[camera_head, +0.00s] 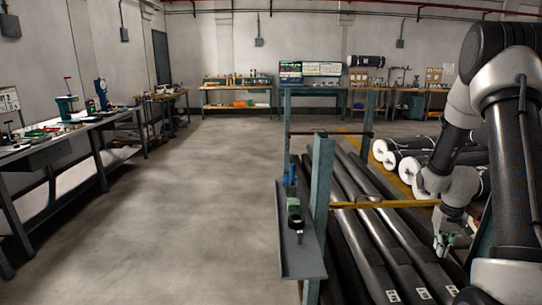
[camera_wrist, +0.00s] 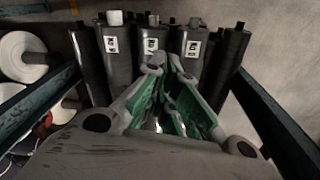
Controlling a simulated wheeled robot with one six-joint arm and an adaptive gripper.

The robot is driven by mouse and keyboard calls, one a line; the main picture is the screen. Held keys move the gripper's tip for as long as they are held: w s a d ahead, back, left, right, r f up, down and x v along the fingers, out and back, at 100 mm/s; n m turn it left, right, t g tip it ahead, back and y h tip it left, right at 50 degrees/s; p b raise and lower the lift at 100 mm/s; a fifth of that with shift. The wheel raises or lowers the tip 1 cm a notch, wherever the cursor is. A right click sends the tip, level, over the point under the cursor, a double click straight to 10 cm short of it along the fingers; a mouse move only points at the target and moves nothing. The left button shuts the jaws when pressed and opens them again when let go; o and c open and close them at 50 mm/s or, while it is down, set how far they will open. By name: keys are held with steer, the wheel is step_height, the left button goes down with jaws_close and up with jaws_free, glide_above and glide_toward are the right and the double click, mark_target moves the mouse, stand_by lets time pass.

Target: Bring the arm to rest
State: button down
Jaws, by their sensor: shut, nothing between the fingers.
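My arm reaches down on the right of the head view, with its upper links close to the camera. My gripper (camera_head: 443,243) hangs near the right side of the rack of grey rolls (camera_head: 372,243). In the wrist view my gripper (camera_wrist: 165,68) shows its green-padded fingers drawn together at the tips, with nothing held. The ends of several dark rolls (camera_wrist: 112,62) with white labels lie beyond the fingertips. I cannot tell the exact gap between fingertips and rolls.
A blue-green rack post (camera_head: 321,195) and yellow bar (camera_head: 385,204) stand close to my arm. A narrow shelf (camera_head: 302,262) holds tools. White-ended rolls (camera_head: 392,160) lie at the right. A workbench (camera_head: 60,150) lines the left wall. The floor (camera_head: 190,220) between is clear.

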steer(key=s+a+r+n+t, duration=0.1)
steer(key=s+a+r, duration=0.5)
steer(key=s+r, duration=0.2)
steer(key=s+a+r+n+t, duration=0.1)
steer(key=s+a+r, duration=0.5)
steer(key=r, duration=0.6)
steer(key=s+a+r+t, duration=0.1)
steer(key=s+a+r, duration=0.5)
steer(key=s+r, duration=0.3)
steer(key=shift+s+a+r+n+t+y, duration=0.15)
steer(key=shift+s+r+n+t+y, duration=0.15)
steer(key=shift+r+n+t+y, duration=0.1)
